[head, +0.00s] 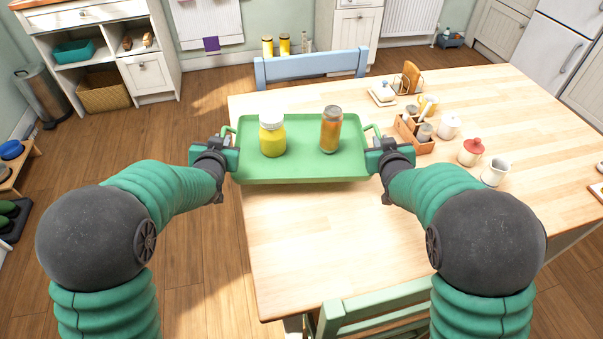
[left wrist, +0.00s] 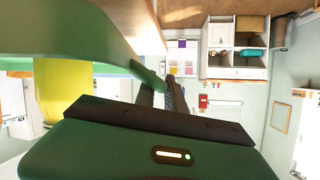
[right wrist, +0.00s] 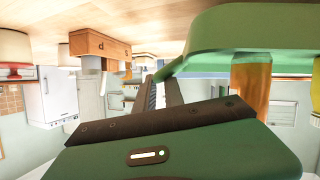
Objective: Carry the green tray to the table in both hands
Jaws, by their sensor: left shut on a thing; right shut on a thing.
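My left gripper (head: 228,152) is shut on the tray's left handle. My right gripper (head: 376,150) is shut on its right handle. The tray also shows close up in the left wrist view (left wrist: 70,35) and the right wrist view (right wrist: 250,40).
A blue chair (head: 310,66) is behind the table, a green chair (head: 375,310) in front. The near tabletop is clear.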

